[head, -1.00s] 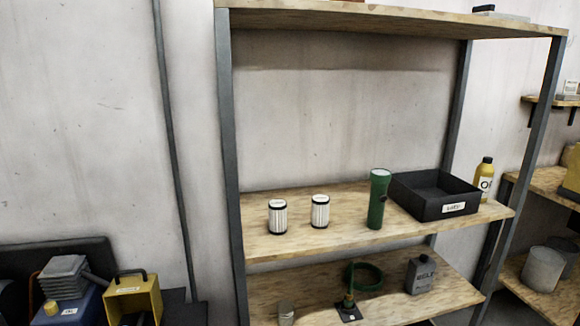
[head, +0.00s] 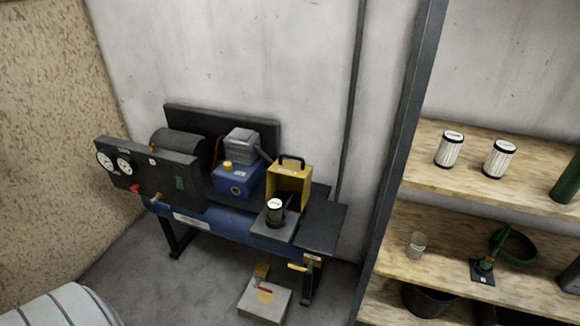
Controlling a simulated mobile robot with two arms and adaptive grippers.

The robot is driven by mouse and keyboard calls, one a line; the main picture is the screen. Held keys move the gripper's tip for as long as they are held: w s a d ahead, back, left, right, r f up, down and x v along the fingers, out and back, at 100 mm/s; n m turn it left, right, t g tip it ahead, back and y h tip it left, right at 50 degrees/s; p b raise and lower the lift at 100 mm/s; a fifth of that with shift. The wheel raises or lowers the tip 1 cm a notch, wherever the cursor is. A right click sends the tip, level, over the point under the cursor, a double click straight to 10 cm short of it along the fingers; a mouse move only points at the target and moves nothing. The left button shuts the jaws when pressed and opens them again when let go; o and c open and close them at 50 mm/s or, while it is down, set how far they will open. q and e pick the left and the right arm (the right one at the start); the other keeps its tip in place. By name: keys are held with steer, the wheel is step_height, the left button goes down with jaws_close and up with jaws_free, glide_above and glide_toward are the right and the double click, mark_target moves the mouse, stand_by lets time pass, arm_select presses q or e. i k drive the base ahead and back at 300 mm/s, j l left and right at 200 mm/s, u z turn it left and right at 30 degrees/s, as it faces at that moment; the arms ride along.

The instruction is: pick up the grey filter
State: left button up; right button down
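A small filter-like cylinder (head: 274,206) with a white top and a darker lower part stands on the front platform of the blue machine (head: 238,190), beside an open yellow housing (head: 289,185). Its body colour is hard to judge. Two pale, ribbed filters with black end rims, one on the left (head: 449,150) and one on the right (head: 498,159), stand upright on the wooden shelf at right. I cannot tell for sure which of these is the grey filter. Neither of my grippers is in view.
A grey box (head: 264,300) lies on the floor below. A dark post (head: 398,160) separates bench and shelves. A glass jar (head: 416,245) and green funnel (head: 514,250) stand lower.

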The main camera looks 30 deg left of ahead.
mark_target(274, 205)
steer(key=i, duration=0.9)
